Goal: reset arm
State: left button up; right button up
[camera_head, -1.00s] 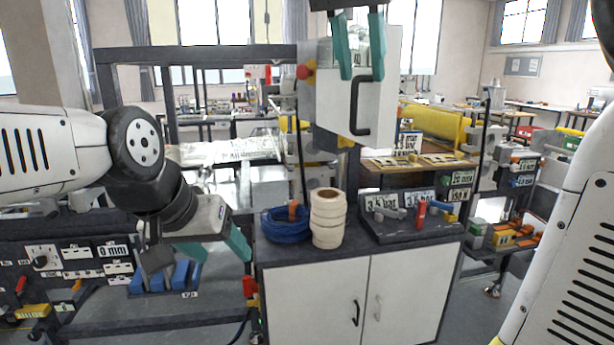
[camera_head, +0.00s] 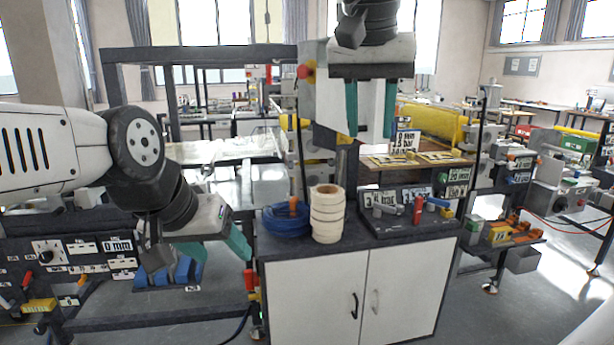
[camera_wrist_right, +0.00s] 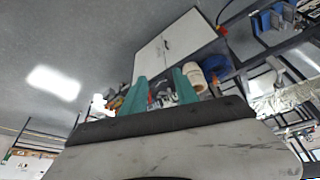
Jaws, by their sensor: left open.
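My left gripper (camera_head: 216,252) hangs at the left of the head view with its teal fingers apart. My right gripper (camera_head: 370,135) points down at the upper middle of the head view, in front of the pale control box. Its two teal fingers are apart with nothing between them. In the right wrist view the same fingers (camera_wrist_right: 160,92) also show apart, with the cabinet beyond them.
On the cabinet top stand a stack of cream tape rolls (camera_head: 327,215), a blue coil (camera_head: 286,221) and a dark tool holder (camera_head: 408,225) with red and blue handles. A dark frame with a blue-part rack (camera_head: 170,276) is at left.

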jog(key=s+d+f+n+t+y, duration=0.1)
jog(key=s+d+f, duration=0.1)
jog(key=f, duration=0.8)
jog(key=s+d+f+n+y, duration=0.2)
jog(key=s+f, duration=0.1)
jog(key=f, duration=0.6)
jog(key=shift+s+d+f+n+t+y, duration=0.2)
jog(key=shift+s+f+n+t+y, duration=0.1)
jog(key=shift+s+f+t, duration=0.1)
jog(key=shift+w, duration=0.1)
